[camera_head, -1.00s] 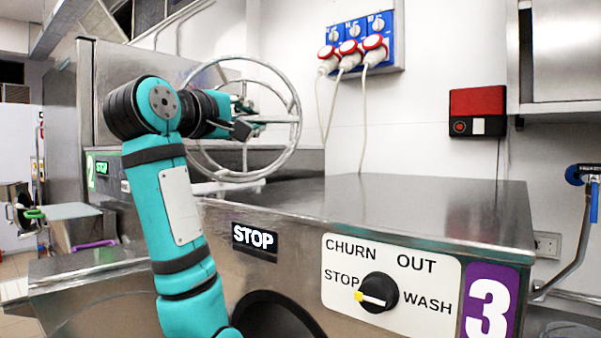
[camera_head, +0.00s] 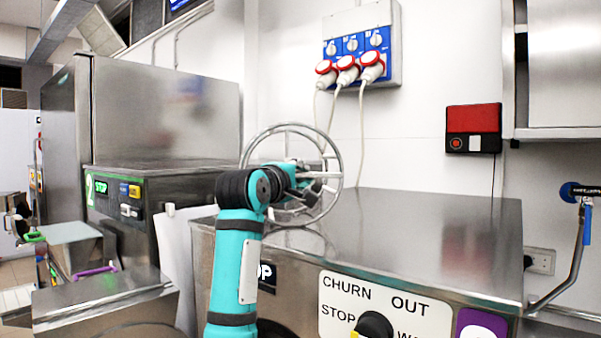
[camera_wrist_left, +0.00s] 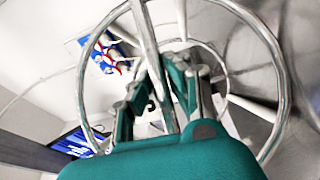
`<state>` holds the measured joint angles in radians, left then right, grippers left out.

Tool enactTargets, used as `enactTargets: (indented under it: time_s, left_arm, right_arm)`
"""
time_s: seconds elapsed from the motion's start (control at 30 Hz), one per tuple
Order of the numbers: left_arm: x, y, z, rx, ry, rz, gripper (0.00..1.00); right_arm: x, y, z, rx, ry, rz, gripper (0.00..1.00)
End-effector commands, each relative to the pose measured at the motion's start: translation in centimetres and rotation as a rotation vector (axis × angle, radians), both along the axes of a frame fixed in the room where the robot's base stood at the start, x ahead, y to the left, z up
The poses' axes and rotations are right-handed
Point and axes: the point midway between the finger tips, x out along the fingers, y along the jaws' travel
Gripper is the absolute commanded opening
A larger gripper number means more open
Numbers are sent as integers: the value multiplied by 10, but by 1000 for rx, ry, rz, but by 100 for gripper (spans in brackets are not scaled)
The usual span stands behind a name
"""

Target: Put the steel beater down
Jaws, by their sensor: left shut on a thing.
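The steel beater (camera_head: 339,167) is a shiny frame of round hoops and bars. My left gripper (camera_head: 308,184) is shut on it, near the hoop's middle in the head view. The beater is tilted over the left rear part of machine 3's steel top (camera_head: 430,225); whether it touches the top I cannot tell. In the left wrist view, the beater's hoop (camera_wrist_left: 279,75) circles my left gripper (camera_wrist_left: 185,62), and a bar runs between the fingers. My left arm hides part of machine 3's front. My right gripper is not in view.
Machine 3's top is bare to the right of the beater. Its front has a dial (camera_head: 373,326). Machine 2 (camera_head: 150,190) stands at the left. A blue socket panel (camera_head: 360,45) with hanging cables is on the back wall. A pipe with a blue valve (camera_head: 585,205) is at the right.

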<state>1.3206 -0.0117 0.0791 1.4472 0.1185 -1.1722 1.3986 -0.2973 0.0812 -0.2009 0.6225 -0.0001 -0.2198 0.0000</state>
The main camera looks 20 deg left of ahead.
Motion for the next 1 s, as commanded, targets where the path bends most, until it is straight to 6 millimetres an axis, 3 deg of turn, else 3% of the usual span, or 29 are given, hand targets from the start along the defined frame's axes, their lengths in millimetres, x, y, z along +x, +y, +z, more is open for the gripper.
enactTargets:
  time_s: [0.37,0.4,0.57,0.87,1.0]
  left_arm:
    - [-1,0,-3,0,-6,1,0]
    - [-1,1,-4,0,-2,1,18]
    - [-1,1,-4,0,-2,1,37]
    - [-1,1,-1,1,-3,1,37]
    - [-17,2,-4,-1,-7,1,37]
  right_arm:
    - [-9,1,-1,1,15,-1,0]
    - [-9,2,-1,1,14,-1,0]
    - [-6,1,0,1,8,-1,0]
    - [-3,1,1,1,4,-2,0]
    - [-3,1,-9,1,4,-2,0]
